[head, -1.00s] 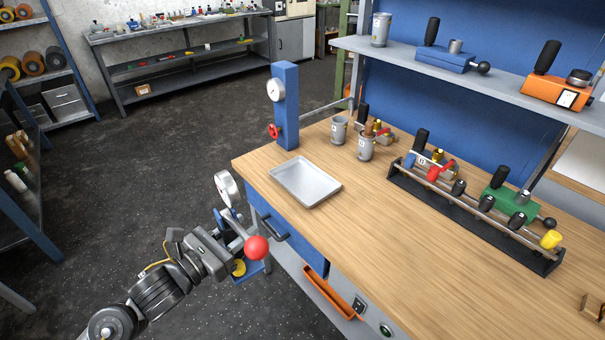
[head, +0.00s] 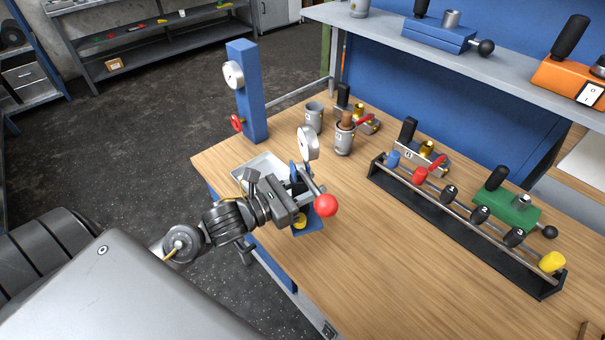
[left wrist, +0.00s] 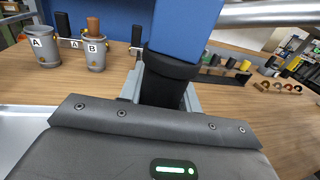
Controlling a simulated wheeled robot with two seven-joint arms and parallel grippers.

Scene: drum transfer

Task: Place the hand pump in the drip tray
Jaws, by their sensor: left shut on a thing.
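The hand pump (head: 309,222) has a blue body, a white round gauge and a lever with a red ball end. My left gripper (head: 297,188) is shut on it and holds it over the table by the tray's right side. In the left wrist view the pump (left wrist: 186,25) shows as a blue block above a black part between the fingers. The silver drip tray (head: 258,164) lies on the table, partly hidden behind my left gripper and the pump. Its bare surface shows at the left edge of the left wrist view (left wrist: 20,130). My right gripper is not in view.
A blue post (head: 247,95) with a gauge and red valve stands behind the tray. Two grey cups, A (head: 314,117) and B (head: 343,140), stand right of it. A black rack (head: 455,225) with coloured knobs is further right. The table's front middle is clear.

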